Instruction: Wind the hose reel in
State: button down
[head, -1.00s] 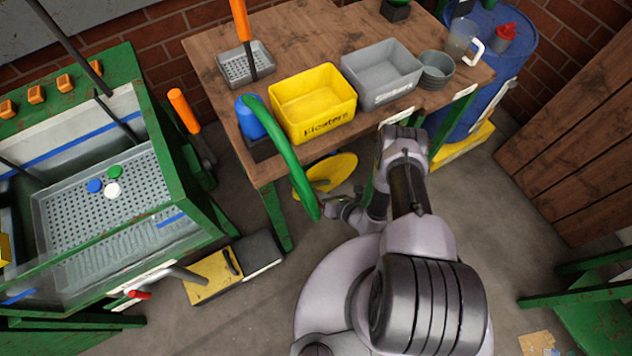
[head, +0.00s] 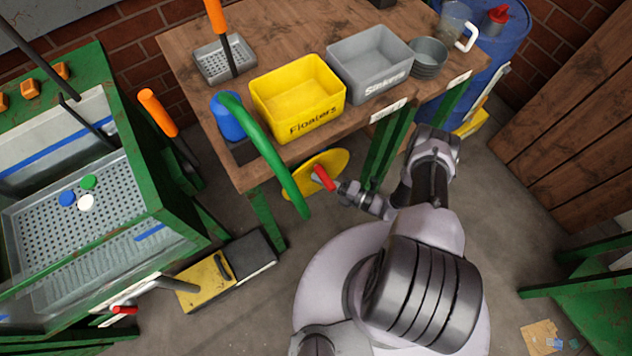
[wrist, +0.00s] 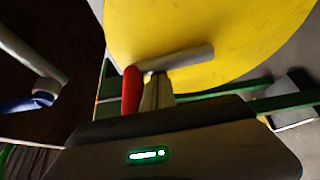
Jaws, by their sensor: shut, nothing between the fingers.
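The hose reel's yellow disc (head: 335,162) stands under the front edge of the workbench. It fills the top of the wrist view (wrist: 215,30). Its red handle (head: 323,178) sits on a grey crank arm (wrist: 185,58) and shows upright in the wrist view (wrist: 131,95). A green hose (head: 268,150) hangs over the bench edge, in front of part of the disc. My gripper (wrist: 156,90) is shut and empty, just right of the red handle in both views. I cannot tell whether its fingers touch the handle or crank arm.
The bench (head: 285,45) holds a yellow "Floaters" bin (head: 298,120), a grey bin (head: 370,85) and a blue item (head: 228,115) at its front left corner. Green bench legs (head: 378,150) stand close to my arm. A green-framed sink unit (head: 170,215) is at left.

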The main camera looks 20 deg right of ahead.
jog(key=shift+w+d+r+m+t+y, duration=0.1)
jog(key=shift+w+d+m+t+y, duration=0.25)
jog(key=shift+d+m, duration=0.35)
jog(key=shift+s, duration=0.1)
jog(key=shift+s, duration=0.1)
